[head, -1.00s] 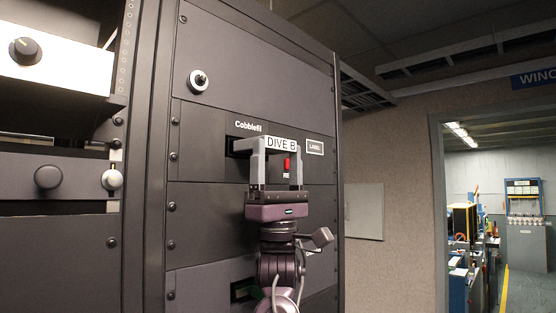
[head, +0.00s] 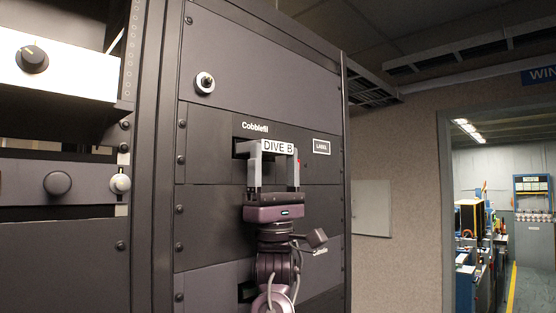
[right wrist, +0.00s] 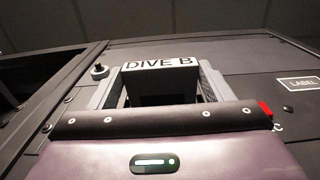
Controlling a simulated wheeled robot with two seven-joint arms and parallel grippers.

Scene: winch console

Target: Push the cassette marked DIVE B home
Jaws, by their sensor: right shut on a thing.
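The cassette marked DIVE B (head: 278,147) shows its white label with black letters at a dark slot in the Cobblefil panel (head: 220,150). My right gripper (head: 275,150) is shut on the cassette, one grey finger on each side. The right wrist view shows the cassette's label (right wrist: 160,64) between the fingers. Part of the slot's dark opening shows to the left of the cassette; how deep the cassette sits is hidden. My left gripper is not in view.
A red button (right wrist: 265,108) is close beside my right gripper. A LABEL plate (head: 321,147) is to the right on the panel. A round key switch (head: 205,83) is on the panel above. Another dark slot shows partly behind my right arm below. A doorway opens at the far right.

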